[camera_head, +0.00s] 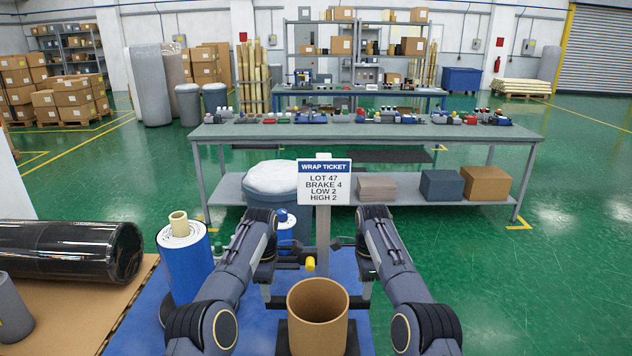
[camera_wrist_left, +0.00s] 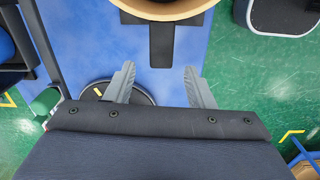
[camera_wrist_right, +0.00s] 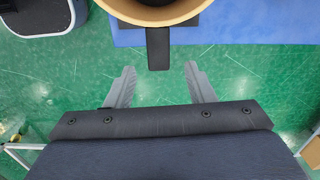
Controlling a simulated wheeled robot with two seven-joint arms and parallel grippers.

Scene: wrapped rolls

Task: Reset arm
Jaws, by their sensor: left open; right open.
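My left gripper (camera_wrist_left: 160,88) is open, with nothing between its fingers in the left wrist view. My right gripper (camera_wrist_right: 160,88) is also open and empty, above the green floor in the right wrist view. In the head view both of my arms reach forward, one on each side of an upright brown cardboard tube (camera_head: 318,318). The tube's rim also shows at the top of the left wrist view (camera_wrist_left: 172,13) and the right wrist view (camera_wrist_right: 155,18). Both grippers' fingers are apart from it.
A ticket sign (camera_head: 324,184) stands ahead between the arms. A blue wrapped roll (camera_head: 187,268) stands to the left, and a black wrapped roll (camera_head: 65,252) lies farther left. A long grey workbench (camera_head: 365,133) stands ahead. Green floor at the right (camera_head: 540,270) is clear.

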